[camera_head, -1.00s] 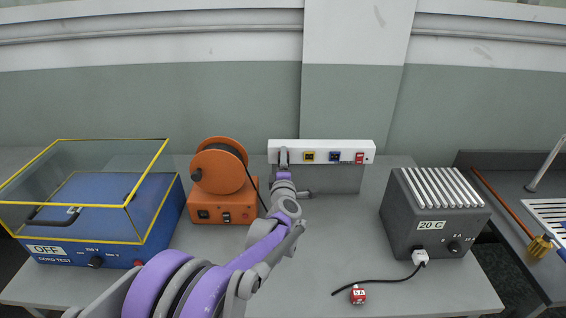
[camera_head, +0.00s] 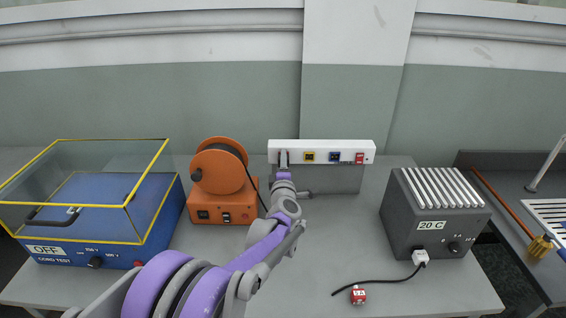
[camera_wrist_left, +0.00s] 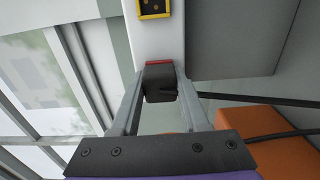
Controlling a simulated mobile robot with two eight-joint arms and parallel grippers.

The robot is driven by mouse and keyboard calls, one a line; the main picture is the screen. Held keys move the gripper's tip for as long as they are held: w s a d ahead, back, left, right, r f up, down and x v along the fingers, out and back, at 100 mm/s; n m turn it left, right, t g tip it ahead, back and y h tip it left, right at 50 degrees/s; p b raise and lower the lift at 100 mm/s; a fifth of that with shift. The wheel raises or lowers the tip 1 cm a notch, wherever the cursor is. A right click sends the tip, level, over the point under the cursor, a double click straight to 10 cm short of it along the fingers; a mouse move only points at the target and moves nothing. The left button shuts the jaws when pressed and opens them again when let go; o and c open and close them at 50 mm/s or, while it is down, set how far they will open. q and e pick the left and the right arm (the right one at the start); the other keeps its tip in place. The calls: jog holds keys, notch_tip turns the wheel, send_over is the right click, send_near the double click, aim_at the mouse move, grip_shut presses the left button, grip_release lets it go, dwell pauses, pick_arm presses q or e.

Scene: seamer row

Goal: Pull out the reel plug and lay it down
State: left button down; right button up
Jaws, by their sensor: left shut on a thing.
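The reel plug (camera_wrist_left: 160,85) is a black block in the left wrist view, at a red-edged socket (camera_wrist_left: 158,63) on the white socket strip (camera_head: 320,147). My left gripper (camera_head: 283,158) is at the strip's left end; in the left wrist view its two fingers (camera_wrist_left: 160,92) are closed on the plug from both sides. The plug's front sits against the socket; I cannot tell how deep its pins are. The orange cable reel (camera_head: 220,172) stands left of my arm, with a black cord running down its right side. My right gripper is not in view.
The strip also has a yellow socket (camera_head: 309,157), a blue socket (camera_head: 335,157) and a red switch (camera_head: 360,158). A blue cord tester (camera_head: 80,255) stands left. A grey heater box (camera_head: 435,215) stands right, near a small red-white block (camera_head: 358,295). The table's middle (camera_head: 340,235) is clear.

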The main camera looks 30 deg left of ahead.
pick_arm(q)
jog(key=shift+s+d, duration=0.1)
jog(key=shift+s, duration=0.05)
jog(key=shift+v, duration=2.85)
